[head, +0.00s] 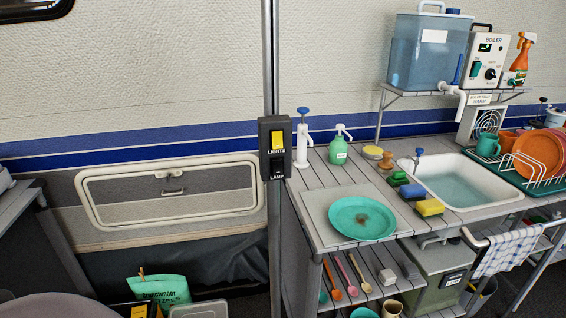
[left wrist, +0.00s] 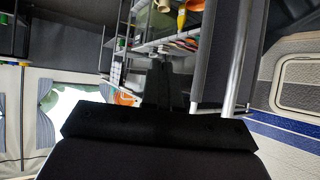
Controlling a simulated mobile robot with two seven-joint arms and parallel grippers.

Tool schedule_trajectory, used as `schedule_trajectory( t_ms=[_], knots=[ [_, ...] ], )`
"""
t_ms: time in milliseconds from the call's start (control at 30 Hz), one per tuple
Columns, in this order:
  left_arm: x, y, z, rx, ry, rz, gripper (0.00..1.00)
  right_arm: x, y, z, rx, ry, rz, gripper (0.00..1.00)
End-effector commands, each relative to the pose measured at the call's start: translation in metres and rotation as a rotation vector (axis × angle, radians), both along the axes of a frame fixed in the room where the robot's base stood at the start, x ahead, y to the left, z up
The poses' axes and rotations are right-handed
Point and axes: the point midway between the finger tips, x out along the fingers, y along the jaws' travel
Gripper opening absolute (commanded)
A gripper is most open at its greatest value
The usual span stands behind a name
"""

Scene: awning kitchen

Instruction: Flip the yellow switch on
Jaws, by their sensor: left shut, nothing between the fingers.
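The yellow switch (head: 277,139) is a rocker labelled LIGHTS, at the top of a black switch box (head: 265,165) on a grey vertical pole. A smaller black switch (head: 278,168) labelled LAMP sits below it. I cannot tell from the picture whether the yellow switch is on or off. My left gripper (left wrist: 160,78) shows only in the left wrist view, dark and shut, with nothing held. No gripper shows in the head view, so neither is seen near the switch. The switch is not visible in the left wrist view. My right gripper is not in view.
The pole (head: 271,60) stands at the left end of a slatted counter (head: 312,168). The counter holds a teal plate (head: 362,218), soap bottles, sponges and a sink (head: 455,182). A water tank (head: 428,52) stands on a shelf above. Open space lies left of the pole, before a wall hatch.

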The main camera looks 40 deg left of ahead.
Motion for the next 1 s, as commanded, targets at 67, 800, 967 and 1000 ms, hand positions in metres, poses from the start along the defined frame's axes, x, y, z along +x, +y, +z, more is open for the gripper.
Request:
schedule_trajectory(
  t_ms=[67,800,967,1000],
  knots=[
    [0.017,-0.014,0.02,-0.009,-0.095,-0.042,0.0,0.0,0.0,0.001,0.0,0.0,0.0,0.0],
    [0.072,-0.035,0.347,0.233,-1.418,0.547,0.0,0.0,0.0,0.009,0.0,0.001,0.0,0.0],
    [0.064,-0.014,0.354,0.324,-1.353,0.781,0.0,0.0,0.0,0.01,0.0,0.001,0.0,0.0],
    [0.063,-0.01,0.354,0.341,-1.331,0.82,0.0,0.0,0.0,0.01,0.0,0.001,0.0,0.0]
  ],
)
